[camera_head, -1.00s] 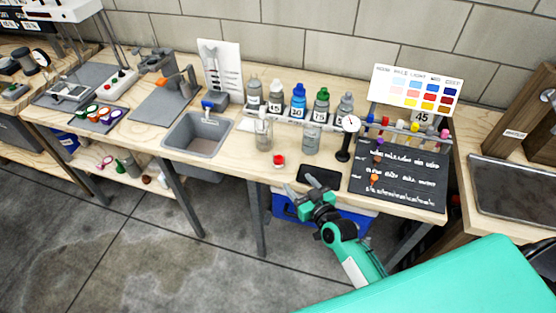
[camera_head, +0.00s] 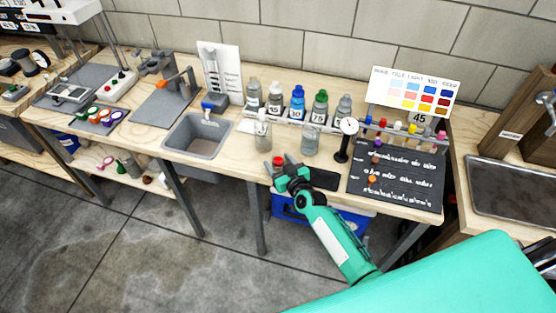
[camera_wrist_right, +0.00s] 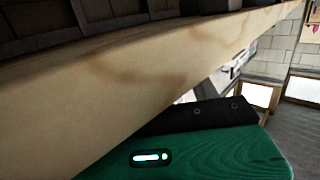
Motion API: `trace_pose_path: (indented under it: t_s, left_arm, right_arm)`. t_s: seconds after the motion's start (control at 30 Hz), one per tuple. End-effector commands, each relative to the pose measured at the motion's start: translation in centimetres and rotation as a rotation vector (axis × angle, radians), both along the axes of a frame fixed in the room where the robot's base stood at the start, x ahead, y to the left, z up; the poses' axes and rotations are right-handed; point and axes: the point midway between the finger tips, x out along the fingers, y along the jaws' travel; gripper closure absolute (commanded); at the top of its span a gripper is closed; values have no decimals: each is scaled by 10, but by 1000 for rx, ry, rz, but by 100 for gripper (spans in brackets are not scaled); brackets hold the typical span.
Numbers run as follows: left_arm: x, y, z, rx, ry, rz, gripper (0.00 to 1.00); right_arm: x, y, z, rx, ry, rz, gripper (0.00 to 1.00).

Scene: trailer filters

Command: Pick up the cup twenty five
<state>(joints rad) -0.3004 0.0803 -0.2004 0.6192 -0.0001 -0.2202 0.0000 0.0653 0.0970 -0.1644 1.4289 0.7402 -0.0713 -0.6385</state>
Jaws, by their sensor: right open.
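No label reading 25 is legible. Several bottles stand in a rack at the back, with labels such as 30 on the blue bottle (camera_head: 297,104) and 75 on the green-capped bottle (camera_head: 320,107). In front of them are a clear container (camera_head: 262,132) and a grey, clear-looking cup (camera_head: 310,141). My right gripper (camera_head: 279,168) is open at the table's front edge, close to a small red-topped item (camera_head: 278,161); I cannot tell whether they touch. The wrist view shows no cup, only the table edge (camera_wrist_right: 130,80) close by. My left gripper is out of view.
A sink (camera_head: 198,137) lies to the left. A black gauge stand (camera_head: 343,145) stands right of the grey cup. A dark board (camera_head: 400,180) with pegs lies further right, and a black pad (camera_head: 325,178) lies by my right arm. A blue bin (camera_head: 290,208) is under the table.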

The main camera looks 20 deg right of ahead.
Motion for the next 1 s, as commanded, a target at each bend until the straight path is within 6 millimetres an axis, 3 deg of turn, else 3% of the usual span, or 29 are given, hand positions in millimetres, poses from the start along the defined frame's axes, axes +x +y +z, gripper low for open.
trace_pose_path:
  t_s: [0.37, 0.6, 1.0]
  left_arm:
    - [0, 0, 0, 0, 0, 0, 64]
    - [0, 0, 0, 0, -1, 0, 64]
    - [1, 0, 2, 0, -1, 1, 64]
  right_arm:
    - [8, 2, -2, -1, 0, 0, 42]
    - [8, 2, -2, 0, 0, 0, 87]
    - [8, 2, 5, 1, -2, 0, 88]
